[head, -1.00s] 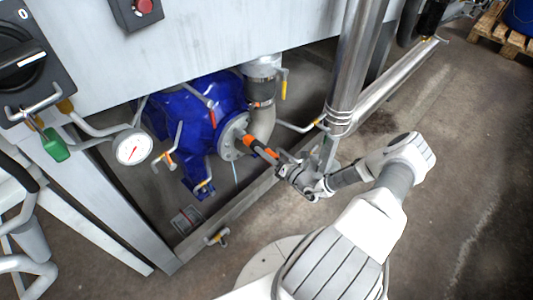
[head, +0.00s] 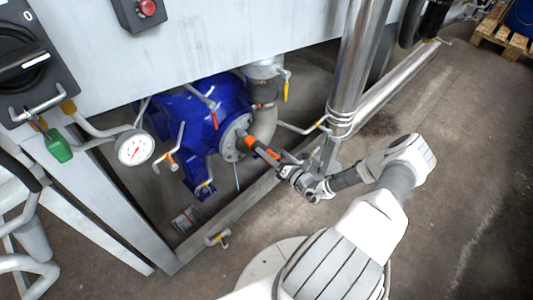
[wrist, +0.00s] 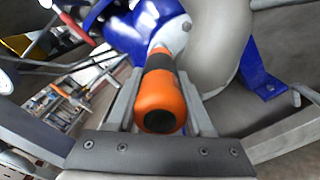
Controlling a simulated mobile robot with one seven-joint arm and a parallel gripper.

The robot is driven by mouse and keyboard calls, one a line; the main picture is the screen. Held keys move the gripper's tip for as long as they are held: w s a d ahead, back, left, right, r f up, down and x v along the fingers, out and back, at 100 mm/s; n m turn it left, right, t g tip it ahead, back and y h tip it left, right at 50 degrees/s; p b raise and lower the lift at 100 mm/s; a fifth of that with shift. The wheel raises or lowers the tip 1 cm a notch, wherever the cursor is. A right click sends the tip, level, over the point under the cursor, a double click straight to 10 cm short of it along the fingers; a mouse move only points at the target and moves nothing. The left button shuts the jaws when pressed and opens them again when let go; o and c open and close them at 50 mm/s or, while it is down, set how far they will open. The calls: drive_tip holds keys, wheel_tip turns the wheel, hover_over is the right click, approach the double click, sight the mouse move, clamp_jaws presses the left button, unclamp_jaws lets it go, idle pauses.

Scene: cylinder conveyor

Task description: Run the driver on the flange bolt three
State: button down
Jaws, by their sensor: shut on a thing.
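My gripper (head: 283,166) is shut on an orange-and-black driver (head: 264,151), which also fills the middle of the wrist view (wrist: 160,100). The driver points away from my gripper towards the round grey flange (head: 233,138) on the front of the blue pump (head: 205,135). In the wrist view the driver's far end meets the flange face (wrist: 172,40). A bolt head (wrist: 186,26) shows on the flange to the right of the driver. The driver's tip and the bolt in front of it are hidden by the handle. I cannot tell which bolt it is on.
A grey elbow pipe (head: 265,123) curves close to the right of the driver. A thick steel pipe (head: 352,75) stands further right. A metal frame rail (head: 235,213) runs below. A gauge (head: 134,148) and several coloured valve handles sit left of the pump.

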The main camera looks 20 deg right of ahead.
drive_tip(key=shift+x, duration=1.1)
idle(2.4)
drive_tip(key=shift+s+d+r, duration=0.1)
drive_tip(key=shift+r, duration=0.1)
drive_tip(key=shift+p+v, duration=0.45)
drive_tip(key=shift+v, duration=1.25)
drive_tip(key=shift+s+f, duration=0.1)
drive_tip(key=shift+s, duration=0.05)
